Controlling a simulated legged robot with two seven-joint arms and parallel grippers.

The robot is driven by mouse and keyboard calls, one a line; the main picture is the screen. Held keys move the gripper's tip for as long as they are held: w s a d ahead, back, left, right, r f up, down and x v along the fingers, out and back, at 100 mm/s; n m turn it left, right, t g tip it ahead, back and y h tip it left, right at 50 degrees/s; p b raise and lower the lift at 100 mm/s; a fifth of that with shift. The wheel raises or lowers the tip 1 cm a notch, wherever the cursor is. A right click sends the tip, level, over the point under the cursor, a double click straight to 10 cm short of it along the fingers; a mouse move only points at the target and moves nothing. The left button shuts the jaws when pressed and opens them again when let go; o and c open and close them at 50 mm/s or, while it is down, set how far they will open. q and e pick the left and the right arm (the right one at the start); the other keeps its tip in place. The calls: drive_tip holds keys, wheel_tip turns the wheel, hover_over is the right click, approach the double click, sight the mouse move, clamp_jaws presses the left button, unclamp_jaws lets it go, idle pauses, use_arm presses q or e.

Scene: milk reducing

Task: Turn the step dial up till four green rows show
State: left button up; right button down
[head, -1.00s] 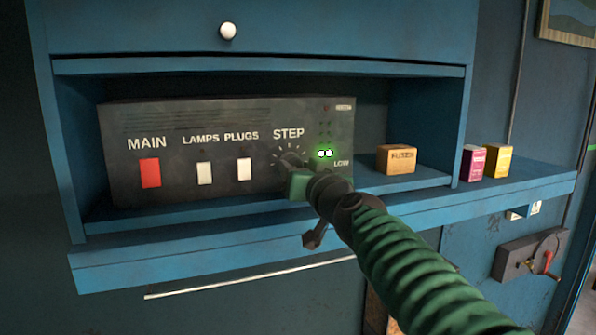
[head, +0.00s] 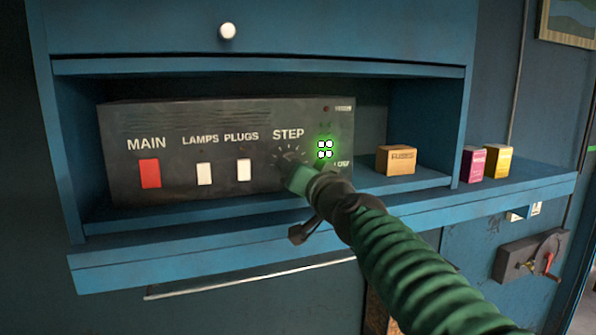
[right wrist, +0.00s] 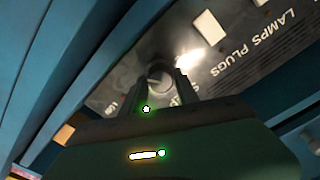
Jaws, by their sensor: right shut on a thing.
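The step dial (head: 287,158) is on the dark control panel (head: 170,110), under the word STEP, and is partly hidden by my gripper in the head view. My right gripper (head: 289,163) is shut on the dial. In the right wrist view the two fingers (right wrist: 159,84) stand on either side of the round dial (right wrist: 158,76). The green light display (head: 325,149) right of the dial shows two lit rows, each with two lights. My left gripper is in neither view.
A red MAIN switch (head: 150,173) and the white LAMPS (head: 204,173) and PLUGS (head: 244,170) switches sit left of the dial. Magenta (head: 473,164) and yellow (head: 498,162) boxes stand further right.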

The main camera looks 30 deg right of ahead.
drive_tip(key=shift+w+a+f, duration=0.1)
drive_tip(key=shift+f, duration=0.25)
drive_tip(key=c, duration=1.2)
unclamp_jaws()
drive_tip(key=shift+c, duration=0.2)
drive_tip(key=shift+o, duration=1.4)
drive_tip(key=shift+w, duration=0.1)
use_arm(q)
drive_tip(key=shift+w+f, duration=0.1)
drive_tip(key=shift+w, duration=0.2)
use_arm(e)
drive_tip(key=shift+o, duration=0.3)
drive_tip(key=shift+w+r, duration=0.1)
drive_tip(key=shift+w, duration=0.15)
use_arm(q)
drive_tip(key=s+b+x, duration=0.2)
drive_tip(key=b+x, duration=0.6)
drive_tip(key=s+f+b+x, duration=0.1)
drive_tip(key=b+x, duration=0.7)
drive_tip(key=b, duration=0.1)
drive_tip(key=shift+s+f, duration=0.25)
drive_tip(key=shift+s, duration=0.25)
use_arm(e)
drive_tip(key=v, duration=1.6)
drive_tip(key=shift+s, duration=0.45)
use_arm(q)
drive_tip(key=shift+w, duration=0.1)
use_arm(e)
drive_tip(key=shift+w, duration=0.2)
